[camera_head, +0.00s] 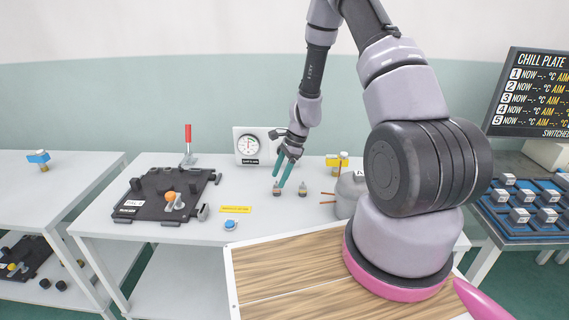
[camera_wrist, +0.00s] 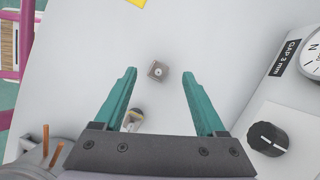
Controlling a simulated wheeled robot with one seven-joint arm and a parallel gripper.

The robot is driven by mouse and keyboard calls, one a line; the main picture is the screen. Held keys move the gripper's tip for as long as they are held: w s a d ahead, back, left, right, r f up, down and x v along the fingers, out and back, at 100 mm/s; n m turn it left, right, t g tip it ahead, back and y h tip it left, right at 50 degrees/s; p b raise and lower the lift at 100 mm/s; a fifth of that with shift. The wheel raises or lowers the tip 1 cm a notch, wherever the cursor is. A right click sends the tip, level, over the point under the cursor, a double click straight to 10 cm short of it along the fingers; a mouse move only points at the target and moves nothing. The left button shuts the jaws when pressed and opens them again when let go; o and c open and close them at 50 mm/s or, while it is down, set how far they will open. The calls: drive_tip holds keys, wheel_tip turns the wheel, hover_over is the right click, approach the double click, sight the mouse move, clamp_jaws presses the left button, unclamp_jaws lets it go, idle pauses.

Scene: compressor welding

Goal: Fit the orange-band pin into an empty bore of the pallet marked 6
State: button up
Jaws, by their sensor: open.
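My gripper (camera_head: 284,170) hangs over the back middle of the white table, its teal fingers apart. In the wrist view my gripper (camera_wrist: 158,90) is open and empty. A small grey square piece with a pale round top (camera_wrist: 158,71) lies beyond the fingertips, between their lines; it matches the left small piece (camera_head: 277,189) in the head view. I cannot make out an orange band, or a pallet marked 6.
A black fixture plate (camera_head: 137,209) with an orange knob (camera_head: 171,196) is at left. A dial gauge (camera_head: 249,146) stands behind. A grey can with copper tubes (camera_head: 347,193) is at right. A blue button (camera_head: 230,225) sits in front. A blue rack (camera_head: 522,222) is far right.

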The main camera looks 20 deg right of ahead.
sight(277, 183)
drive_tip(key=shift+x, duration=1.75)
clamp_jaws()
drive_tip(key=c, duration=1.1)
unclamp_jaws()
drive_tip(key=shift+c, duration=0.2)
clamp_jaws()
drive_tip(key=shift+o, duration=0.6)
unclamp_jaws()
clamp_jaws()
drive_tip(key=shift+d, duration=0.1)
